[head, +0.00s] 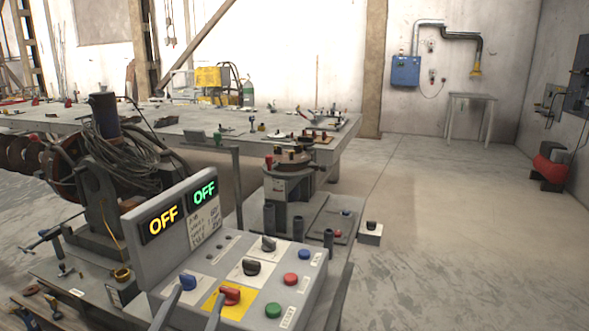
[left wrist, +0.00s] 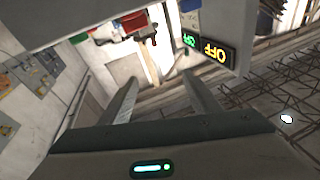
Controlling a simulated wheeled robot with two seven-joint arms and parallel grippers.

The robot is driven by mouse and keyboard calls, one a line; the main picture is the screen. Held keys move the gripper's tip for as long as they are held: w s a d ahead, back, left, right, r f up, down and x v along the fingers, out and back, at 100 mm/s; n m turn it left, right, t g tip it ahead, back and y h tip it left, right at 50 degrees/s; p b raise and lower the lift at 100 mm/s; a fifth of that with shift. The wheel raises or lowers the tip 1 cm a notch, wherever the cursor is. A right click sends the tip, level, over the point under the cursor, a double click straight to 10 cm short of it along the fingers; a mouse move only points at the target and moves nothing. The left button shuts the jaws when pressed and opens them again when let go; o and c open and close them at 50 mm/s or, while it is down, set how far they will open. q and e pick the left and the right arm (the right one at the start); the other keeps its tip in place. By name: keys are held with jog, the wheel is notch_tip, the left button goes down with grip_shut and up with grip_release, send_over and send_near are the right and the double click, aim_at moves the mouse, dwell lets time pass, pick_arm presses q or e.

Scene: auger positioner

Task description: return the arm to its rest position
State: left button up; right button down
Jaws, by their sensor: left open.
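My left gripper (head: 197,297) shows as two grey fingers at the bottom of the head view, over the front left of the control panel (head: 305,262). Its tips appear close to a blue knob (head: 187,282) and a red switch on a yellow plate (head: 229,294); I cannot tell whether they touch. In the left wrist view the fingers (left wrist: 160,82) are apart with nothing between them. My right gripper is in neither view.
The panel carries an upright display (head: 162,221) reading OFF twice, plus several knobs and buttons. A machine with coiled cables (head: 130,150) stands behind left. A long workbench (head: 180,133) runs behind.

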pick_arm(q)
jog(key=s+a+f+n+g+y, duration=0.15)
jog(key=s+f+g, duration=0.25)
jog(key=f, duration=0.6)
jog(key=s+a+f+g+y, duration=0.15)
jog(key=s+f+g, duration=0.25)
jog(key=f, duration=0.7)
jog(key=s+a+f+g, duration=0.1)
jog(key=s+f+g, duration=0.3)
jog(key=s+f, duration=0.5)
jog(key=s+a+f+g, duration=0.1)
jog(key=s+f+g, duration=0.45)
jog(key=s, duration=0.65)
jog(key=w+d+f+t+p, duration=0.1)
jog(key=w+f, duration=0.2)
jog(key=f, duration=0.5)
jog(key=w+d+f+t+p, duration=0.1)
jog(key=w+d+f, duration=0.1)
jog(key=f, duration=0.6)
notch_tip(320, 180, down, 15)
jog(key=s+h+p, duration=0.1)
jog(key=s, duration=0.1)
jog(key=shift+s+d+m+t, duration=0.35)
jog(key=shift+d+m+t, duration=0.1)
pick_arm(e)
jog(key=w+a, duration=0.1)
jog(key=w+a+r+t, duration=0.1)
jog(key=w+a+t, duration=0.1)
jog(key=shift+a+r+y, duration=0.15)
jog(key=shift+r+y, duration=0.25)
